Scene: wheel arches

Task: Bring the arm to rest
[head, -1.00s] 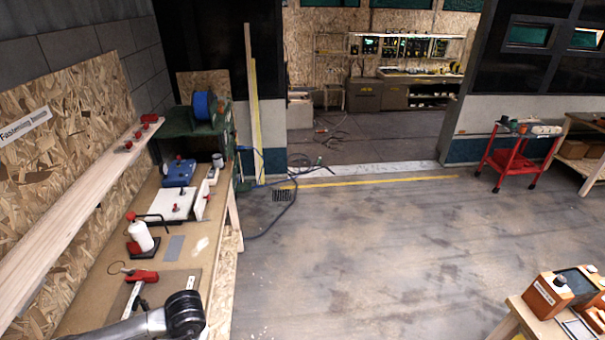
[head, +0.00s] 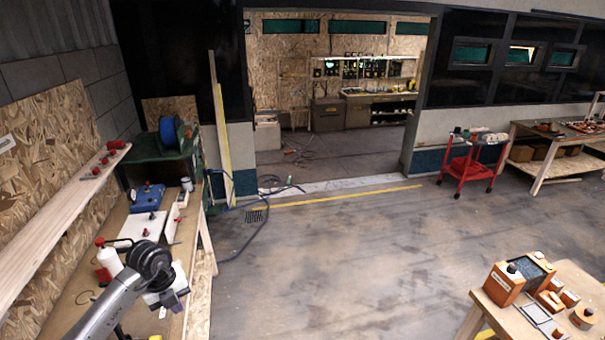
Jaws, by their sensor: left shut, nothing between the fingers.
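My left arm (head: 112,300) comes in from the bottom left, above the workbench on the left. Its dark round joint (head: 150,262) hides part of the bench. My left gripper (head: 177,303) is small in the picture, below and right of that joint, above the bench's front part. It is shut with nothing held. The link in front hides part of it. My right gripper is not in view.
The left workbench (head: 85,267) holds a white bottle (head: 108,260), a white board (head: 142,226) and a blue case (head: 147,197). A red cart (head: 468,162) stands at right. A wooden table (head: 562,272) is at lower right. The middle floor is clear.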

